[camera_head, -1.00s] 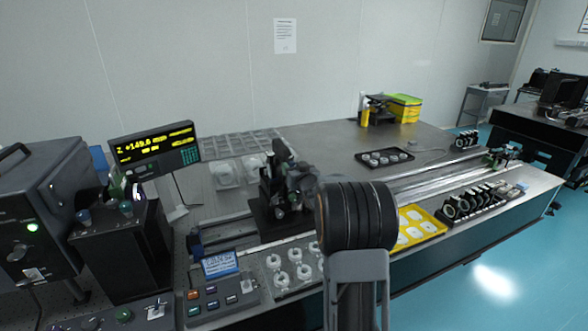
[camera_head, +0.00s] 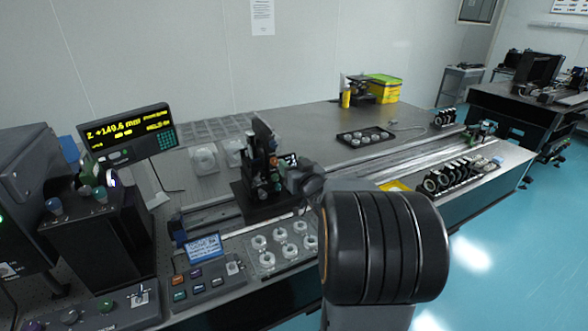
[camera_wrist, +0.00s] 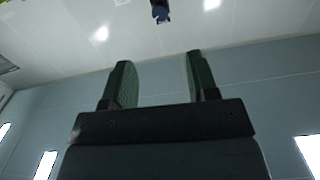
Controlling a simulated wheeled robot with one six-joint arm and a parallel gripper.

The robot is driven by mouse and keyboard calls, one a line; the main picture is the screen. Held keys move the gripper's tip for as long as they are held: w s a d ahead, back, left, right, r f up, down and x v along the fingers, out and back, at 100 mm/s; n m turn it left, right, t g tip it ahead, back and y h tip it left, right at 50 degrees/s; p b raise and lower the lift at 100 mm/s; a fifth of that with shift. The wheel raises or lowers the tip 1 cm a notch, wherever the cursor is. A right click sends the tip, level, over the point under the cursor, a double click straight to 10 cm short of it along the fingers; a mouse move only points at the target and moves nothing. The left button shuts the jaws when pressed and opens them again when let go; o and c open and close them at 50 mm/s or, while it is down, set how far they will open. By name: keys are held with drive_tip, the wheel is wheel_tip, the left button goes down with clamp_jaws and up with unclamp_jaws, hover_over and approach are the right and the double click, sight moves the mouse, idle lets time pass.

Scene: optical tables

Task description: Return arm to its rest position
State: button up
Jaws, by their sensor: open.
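My gripper (camera_wrist: 157,72) shows in the wrist view with its two green-faced fingers wide apart and nothing between them. Behind the fingers are the ceiling and a plain wall, so the wrist camera looks upward, away from the tables. In the head view, my arm's thick black ribbed joint (camera_head: 390,248) stands large in the foreground, over the front edge of the near optical table (camera_head: 315,120). I cannot clearly make out my gripper in the head view.
Left of my arm are a dark stage assembly (camera_head: 262,170), a display (camera_head: 128,135), a button box (camera_head: 208,283) and a clear tray (camera_head: 268,262) of ring-shaped parts. A row of dark round mounts (camera_head: 452,177) stands right. Blue floor (camera_head: 500,240) is clear at right.

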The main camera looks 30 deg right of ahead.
drive_tip(key=shift+s, duration=0.35)
drive_tip(key=shift+f, duration=0.1)
idle(0.3)
drive_tip(key=s+d+f+m+g+h, duration=0.2)
drive_tip(key=s+d+f+g+h, duration=0.15)
drive_tip(key=f+g, duration=0.4)
drive_tip(key=s+a+f+g+y, duration=0.2)
drive_tip(key=s+a+f+g, duration=0.15)
drive_tip(key=s+a, duration=0.2)
drive_tip(key=s+a+r+n+g+y, duration=0.1)
drive_tip(key=s+a+n+y, duration=0.1)
drive_tip(key=s+a, duration=0.3)
drive_tip(key=s+a+r+n+g+y, duration=0.1)
drive_tip(key=s+a, duration=0.3)
drive_tip(key=a, duration=1)
drive_tip(key=shift+s+n+g+y, duration=0.4)
drive_tip(key=shift+n+g+y, duration=0.2)
drive_tip(key=shift+n, duration=0.1)
